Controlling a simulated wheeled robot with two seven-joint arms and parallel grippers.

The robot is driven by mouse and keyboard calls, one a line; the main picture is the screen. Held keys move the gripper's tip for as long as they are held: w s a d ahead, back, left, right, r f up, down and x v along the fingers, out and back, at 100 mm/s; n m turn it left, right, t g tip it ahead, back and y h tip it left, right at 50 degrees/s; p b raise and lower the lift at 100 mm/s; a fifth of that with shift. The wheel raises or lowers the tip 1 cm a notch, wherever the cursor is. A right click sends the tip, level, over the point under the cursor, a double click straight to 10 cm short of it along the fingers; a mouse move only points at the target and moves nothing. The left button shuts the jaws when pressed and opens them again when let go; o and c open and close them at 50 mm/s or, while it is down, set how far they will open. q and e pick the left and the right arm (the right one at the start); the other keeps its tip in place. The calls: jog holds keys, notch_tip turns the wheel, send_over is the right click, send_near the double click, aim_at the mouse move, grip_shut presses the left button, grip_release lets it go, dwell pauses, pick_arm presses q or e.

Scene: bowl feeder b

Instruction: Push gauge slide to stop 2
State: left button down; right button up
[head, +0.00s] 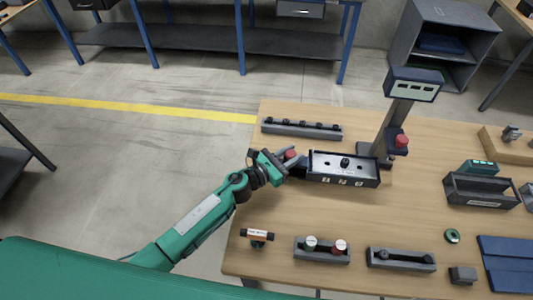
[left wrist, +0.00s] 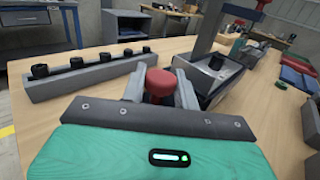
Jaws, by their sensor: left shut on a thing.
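The gauge is a dark, open-topped box (head: 343,181) with white number marks on its front and a small black knob (head: 345,162) in its middle. My left gripper (head: 291,160) is at the box's left end, shut on a red knob (left wrist: 160,82) that sits between its fingers. The red knob also shows at the gripper in the head view (head: 290,153). The lower part of the knob is hidden, so I cannot tell how it joins the box. The box also shows past the fingers in the left wrist view (left wrist: 215,75). My right gripper is not in view.
A grey rail (head: 301,130) with several black pegs lies behind my gripper. A post with a display (head: 414,84) stands behind the box. Grey holders (head: 322,256) (head: 401,265) lie in front. A dark bin (head: 481,192) stands to the right. Bare table lies between box and holders.

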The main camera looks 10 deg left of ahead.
pick_arm(q)
jog(key=d, duration=0.3)
jog(key=c, duration=1.1)
grip_release()
jog(key=shift+a, duration=0.15)
